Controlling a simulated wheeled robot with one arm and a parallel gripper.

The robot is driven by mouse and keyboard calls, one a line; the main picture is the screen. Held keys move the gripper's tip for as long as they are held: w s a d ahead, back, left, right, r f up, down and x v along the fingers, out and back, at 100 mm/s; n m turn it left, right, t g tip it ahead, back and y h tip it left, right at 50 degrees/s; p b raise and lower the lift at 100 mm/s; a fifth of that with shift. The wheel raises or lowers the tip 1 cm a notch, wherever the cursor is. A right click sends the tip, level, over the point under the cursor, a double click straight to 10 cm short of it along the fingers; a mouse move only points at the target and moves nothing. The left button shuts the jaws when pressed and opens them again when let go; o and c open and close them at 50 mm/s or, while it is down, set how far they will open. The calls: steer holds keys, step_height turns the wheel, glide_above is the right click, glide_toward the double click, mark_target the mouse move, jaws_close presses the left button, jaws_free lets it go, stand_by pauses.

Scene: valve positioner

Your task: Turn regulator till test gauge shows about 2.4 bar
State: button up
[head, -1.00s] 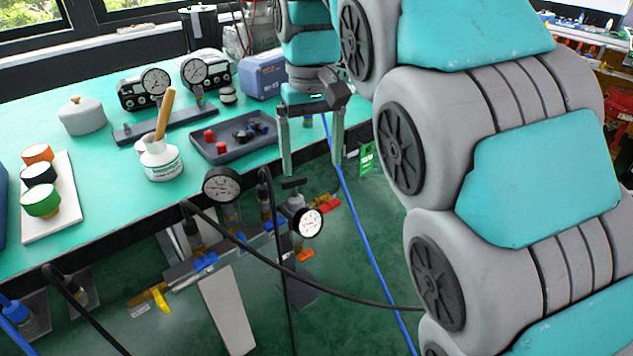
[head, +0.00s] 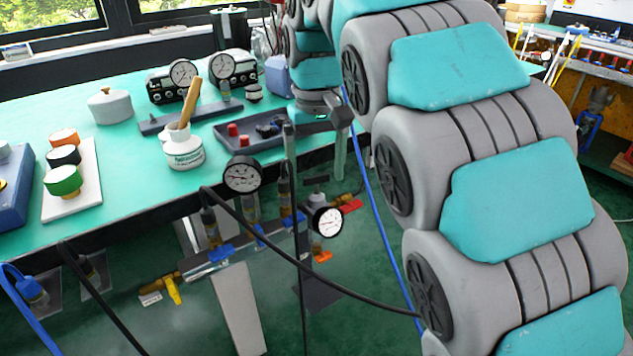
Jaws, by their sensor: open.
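The regulator (head: 317,199) with a dark T-shaped handle (head: 316,181) stands on the pipe manifold below the bench edge. A small white-faced gauge (head: 328,222) sits at its front. A larger black-rimmed gauge (head: 241,174) stands to the left on the manifold. Which one is the test gauge is not clear, and the readings are too small to tell. My gripper (head: 316,177) is open and points down, with one finger to each side of the T handle in the picture. No contact shows; depth is hard to judge.
Black hoses (head: 258,232) cross in front of the manifold. A yellow valve (head: 173,290) hangs lower left, a red lever (head: 351,206) is right of the regulator. A dark tray (head: 222,139) and a white pot (head: 184,150) stand on the bench (head: 120,150).

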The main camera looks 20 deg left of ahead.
steer(key=shift+f, duration=0.85)
steer(key=shift+c, duration=0.2)
steer(key=c, duration=1.3)
